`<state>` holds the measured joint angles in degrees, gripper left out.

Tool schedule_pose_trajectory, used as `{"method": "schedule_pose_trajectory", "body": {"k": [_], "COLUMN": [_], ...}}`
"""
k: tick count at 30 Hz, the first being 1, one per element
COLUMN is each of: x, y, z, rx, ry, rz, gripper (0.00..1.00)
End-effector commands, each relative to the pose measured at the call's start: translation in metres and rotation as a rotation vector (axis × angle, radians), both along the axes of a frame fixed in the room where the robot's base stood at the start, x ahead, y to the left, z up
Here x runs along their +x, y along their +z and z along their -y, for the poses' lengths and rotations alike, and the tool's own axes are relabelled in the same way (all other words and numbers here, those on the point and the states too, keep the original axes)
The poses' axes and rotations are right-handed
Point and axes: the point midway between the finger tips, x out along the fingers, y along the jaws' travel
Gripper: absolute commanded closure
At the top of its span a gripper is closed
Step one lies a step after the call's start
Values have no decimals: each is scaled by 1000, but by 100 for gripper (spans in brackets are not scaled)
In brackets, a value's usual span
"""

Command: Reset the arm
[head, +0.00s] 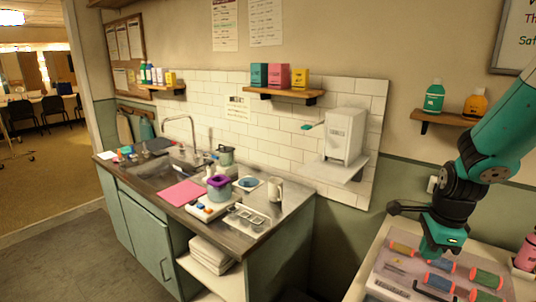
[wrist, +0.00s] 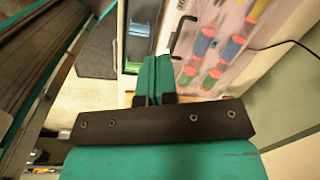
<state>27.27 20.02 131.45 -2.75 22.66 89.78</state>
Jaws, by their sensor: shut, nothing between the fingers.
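My gripper (head: 428,255) is at the right of the head view, at the end of my teal and black arm, pointing down by the white table. In the wrist view its two teal fingers (wrist: 154,76) are together, with nothing between them. The arm is bent, with the gripper low beside the table's rollers. I cannot tell the exact gap between the fingertips and the tabletop.
The white table (head: 365,287) bears a mat with several coloured rollers (head: 440,283); they also show in the wrist view (wrist: 203,46). A pink bottle (head: 526,254) stands at its right. A cluttered sink counter (head: 262,232) is left, with a wall shelf (head: 443,118) above the table.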

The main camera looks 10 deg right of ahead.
Motion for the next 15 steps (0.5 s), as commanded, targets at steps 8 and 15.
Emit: {"method": "schedule_pose_trajectory", "body": {"k": [8,15], "x": [-37,-123], "y": [68,95], "z": [-200,-284], "rx": [24,-4], "ry": [1421,2351], "rz": [180,368], "gripper": [100,100]}}
